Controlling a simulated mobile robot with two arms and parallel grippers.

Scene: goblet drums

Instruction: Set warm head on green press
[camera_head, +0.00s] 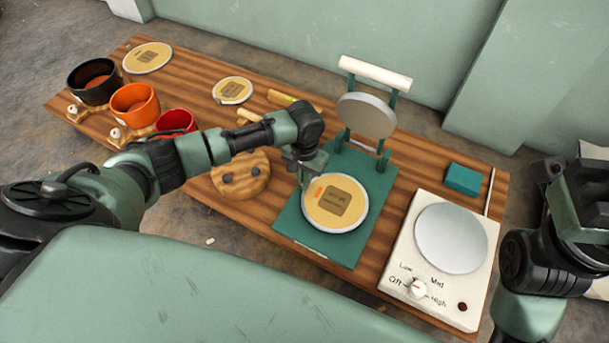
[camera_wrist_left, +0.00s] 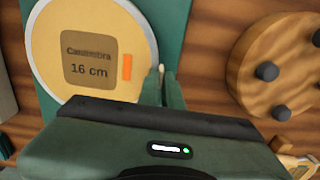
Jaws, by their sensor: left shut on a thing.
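The drum head (camera_head: 353,218), a pale disc with a metal rim, a brown label and an orange mark, lies on or just above the base of the green press (camera_head: 296,228). I cannot tell if it touches. In the left wrist view the head (camera_wrist_left: 110,72) reads "16 cm". My left gripper (camera_head: 307,183) is shut on the head's left edge; its fingers (camera_wrist_left: 165,88) show at the rim in the wrist view. The press's round upper plate (camera_head: 366,116) is raised on its hinge, white handle up. My right arm's end (camera_head: 580,205) is at the right edge, fingers unclear.
A white hot plate (camera_head: 450,238) with a dial stands right of the press, a green block (camera_head: 463,179) behind it. A pegged wooden disc (camera_head: 240,172) is left of the press. Two other heads (camera_head: 147,57) (camera_head: 232,90) and black, orange and red drums (camera_head: 134,104) stand farther left.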

